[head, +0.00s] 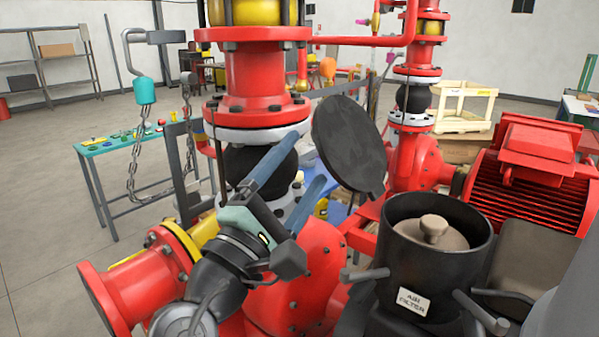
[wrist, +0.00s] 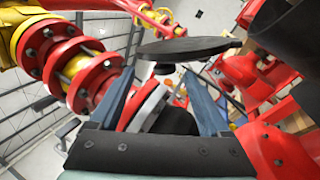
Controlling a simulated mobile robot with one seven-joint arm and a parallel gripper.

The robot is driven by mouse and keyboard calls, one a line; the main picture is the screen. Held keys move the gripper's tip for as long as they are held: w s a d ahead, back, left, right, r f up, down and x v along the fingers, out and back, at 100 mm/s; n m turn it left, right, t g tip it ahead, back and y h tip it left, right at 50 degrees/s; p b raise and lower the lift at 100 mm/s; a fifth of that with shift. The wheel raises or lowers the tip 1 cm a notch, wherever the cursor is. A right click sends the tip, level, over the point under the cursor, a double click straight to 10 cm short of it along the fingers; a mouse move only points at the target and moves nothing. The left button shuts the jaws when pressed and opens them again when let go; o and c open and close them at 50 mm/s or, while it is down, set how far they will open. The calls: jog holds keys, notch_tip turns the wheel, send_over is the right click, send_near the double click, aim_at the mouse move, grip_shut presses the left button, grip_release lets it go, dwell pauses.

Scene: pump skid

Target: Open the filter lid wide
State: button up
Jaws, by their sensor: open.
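The filter lid (head: 350,147) is a dark round disc. In the head view it stands raised and tilted, left of and above the black filter housing (head: 402,262) labelled AIR FILTER. The housing mouth is uncovered, with a beige knobbed insert (head: 432,232) inside. My gripper (head: 312,155) is open, its two blue fingers pointing toward the lid from the left. In the wrist view the lid (wrist: 190,46) shows nearly edge-on beyond the fingertips (wrist: 160,74), with a small dark knob (wrist: 163,69) on its near side. I cannot tell whether a finger touches the lid.
A red flanged pipe column (head: 255,80) stands just behind my gripper. A hanging chain (head: 131,165) and a green-topped table (head: 115,145) are at left. A red finned motor (head: 535,175) stands right of the housing. Handles (head: 365,274) stick out around the housing. Open floor shows at far left.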

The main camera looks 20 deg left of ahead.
jog(key=shift+a+r, duration=0.2)
jog(key=shift+a, duration=0.05)
jog(key=c, duration=0.4)
jog(key=a+p, duration=0.1)
jog(key=s+a+r+m+g+p, duration=0.1)
jog(key=s+a+r+g+p, duration=0.1)
jog(key=a+p, duration=0.1)
jog(key=shift+s+r+h, duration=0.2)
jog(key=shift+h, duration=0.2)
jog(key=c, duration=0.7)
jog(key=s+a+m+g+p, duration=0.1)
jog(key=s+a+g+p, duration=0.1)
jog(key=s+a, duration=0.1)
jog(key=shift+s+a+g, duration=0.2)
jog(key=shift+g, duration=0.1)
grip_shut()
jog(key=w+d+p, duration=0.5)
jog(key=w+d, duration=0.1)
jog(key=w, duration=0.4)
jog(key=shift+r, duration=0.4)
